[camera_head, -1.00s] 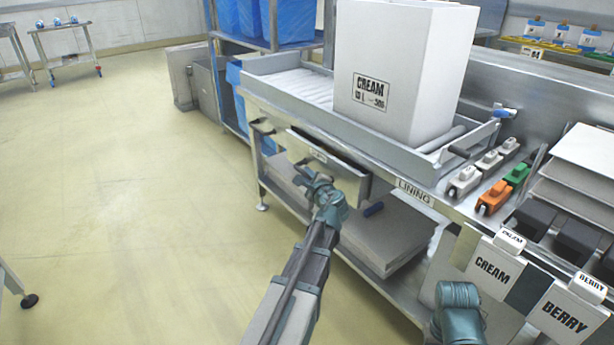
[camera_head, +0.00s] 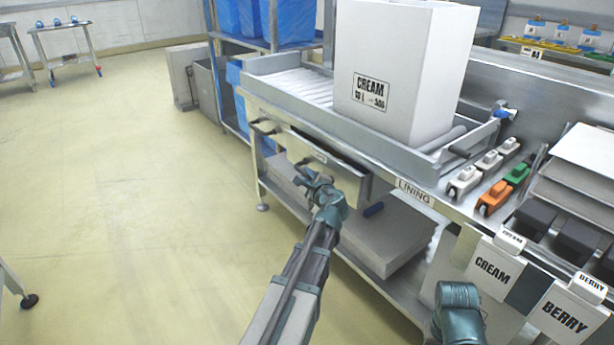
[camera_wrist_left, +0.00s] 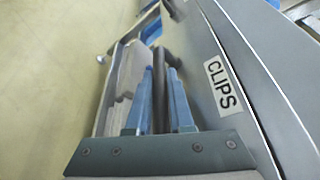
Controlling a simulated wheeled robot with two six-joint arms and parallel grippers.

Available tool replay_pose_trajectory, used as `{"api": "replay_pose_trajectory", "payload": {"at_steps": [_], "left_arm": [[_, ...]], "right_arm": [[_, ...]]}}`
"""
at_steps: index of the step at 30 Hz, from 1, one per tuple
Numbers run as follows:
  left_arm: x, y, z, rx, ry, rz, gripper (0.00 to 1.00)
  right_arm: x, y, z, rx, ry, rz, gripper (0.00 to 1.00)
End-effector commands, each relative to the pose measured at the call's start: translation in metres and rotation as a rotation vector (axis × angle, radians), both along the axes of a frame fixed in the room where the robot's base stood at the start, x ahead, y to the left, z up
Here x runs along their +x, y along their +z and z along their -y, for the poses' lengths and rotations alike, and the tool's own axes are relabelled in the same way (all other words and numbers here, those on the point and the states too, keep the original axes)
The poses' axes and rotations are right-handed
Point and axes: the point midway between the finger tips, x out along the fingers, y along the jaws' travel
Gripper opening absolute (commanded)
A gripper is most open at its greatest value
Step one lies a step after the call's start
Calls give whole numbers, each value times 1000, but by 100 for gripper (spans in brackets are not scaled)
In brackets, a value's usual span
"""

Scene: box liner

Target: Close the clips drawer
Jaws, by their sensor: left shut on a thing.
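The clips drawer (camera_head: 345,178) is a grey metal front under the bench's left part, standing out a little, with a dark gap above it in the head view. In the left wrist view its front (camera_wrist_left: 195,45) carries a white CLIPS label (camera_wrist_left: 222,84). My left gripper (camera_head: 306,174) is at the drawer front. In the wrist view its two blue fingers (camera_wrist_left: 163,95) are on either side of the dark handle bar (camera_wrist_left: 163,62), shut on it. The drawer's inside is hidden.
A tall white CREAM box (camera_head: 400,75) stands on the roller tray (camera_head: 300,92) above. A lower shelf with flat white sheets (camera_head: 385,240) lies beneath the drawer. Orange, green and white clips (camera_head: 492,198) sit on the bench at right.

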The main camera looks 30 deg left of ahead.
Motion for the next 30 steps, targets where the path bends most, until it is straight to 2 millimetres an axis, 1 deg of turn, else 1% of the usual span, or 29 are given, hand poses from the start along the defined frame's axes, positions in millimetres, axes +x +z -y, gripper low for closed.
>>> {"api": "replay_pose_trajectory", "payload": {"at_steps": [8,11,15,17,25,26,27,30], "left_arm": [[1,0,1,-2,0,0,0],[12,-1,5,-2,-1,0,0],[36,-1,14,-3,-3,1,0],[41,-1,17,-3,-2,1,0],[41,0,18,-2,-5,2,0],[42,0,18,-2,-5,2,25],[42,0,18,-2,-5,2,32],[41,0,18,-2,-4,1,50]], "right_arm": [[0,0,0,0,0,0,50],[0,0,0,0,0,0,50],[0,0,0,0,0,0,50],[0,0,0,0,0,0,50],[0,0,0,0,0,0,50],[0,0,0,0,0,0,50],[0,0,0,0,0,0,50],[0,0,0,0,0,0,50]]}}
